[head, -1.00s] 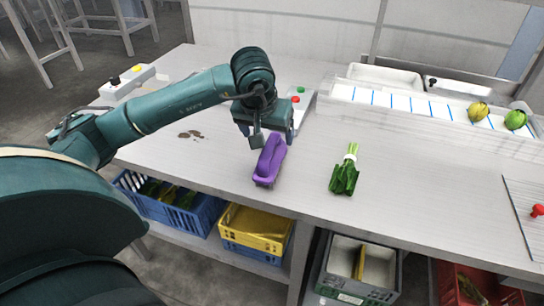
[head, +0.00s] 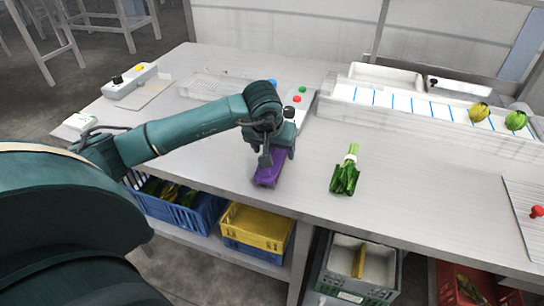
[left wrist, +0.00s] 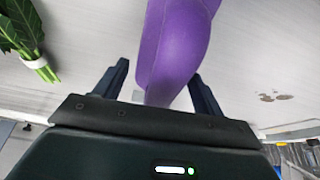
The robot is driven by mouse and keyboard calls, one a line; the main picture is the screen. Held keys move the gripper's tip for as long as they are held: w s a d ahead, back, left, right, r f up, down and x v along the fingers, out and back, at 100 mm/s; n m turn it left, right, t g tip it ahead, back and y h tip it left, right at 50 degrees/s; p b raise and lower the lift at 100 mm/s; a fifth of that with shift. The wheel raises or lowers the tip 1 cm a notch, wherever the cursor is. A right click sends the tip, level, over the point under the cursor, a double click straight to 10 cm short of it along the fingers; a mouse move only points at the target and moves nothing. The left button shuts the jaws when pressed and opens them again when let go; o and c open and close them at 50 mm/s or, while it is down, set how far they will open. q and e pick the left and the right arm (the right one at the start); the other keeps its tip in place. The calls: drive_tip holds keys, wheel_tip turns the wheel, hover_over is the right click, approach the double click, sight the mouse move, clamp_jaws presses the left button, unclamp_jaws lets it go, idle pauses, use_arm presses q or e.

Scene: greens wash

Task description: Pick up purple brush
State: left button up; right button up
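The purple brush (head: 268,174) lies on the metal table near its front edge, partly hidden by my left gripper. My left gripper (head: 274,156) is right over it in the head view. In the left wrist view the purple brush (left wrist: 177,50) extends between the two dark fingers of the gripper (left wrist: 160,85). The fingers stand apart, one on each side, with a visible gap at least on the left side. My right gripper is not in view.
A bunch of greens (head: 345,174) with a white band lies right of the brush. A button box (head: 298,100) stands behind the gripper. A yellow crate (head: 256,226) and blue crate (head: 196,214) sit below the table edge.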

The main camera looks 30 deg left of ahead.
use_arm(q)
drive_tip(key=c, duration=0.9)
drive_tip(key=shift+o, duration=0.2)
wheel_tip(320, 180, up, 10)
drive_tip(key=shift+r+b, duration=0.1)
drive_tip(key=shift+b, duration=0.25)
drive_tip(key=o, duration=0.5)
drive_tip(key=c, duration=0.3)
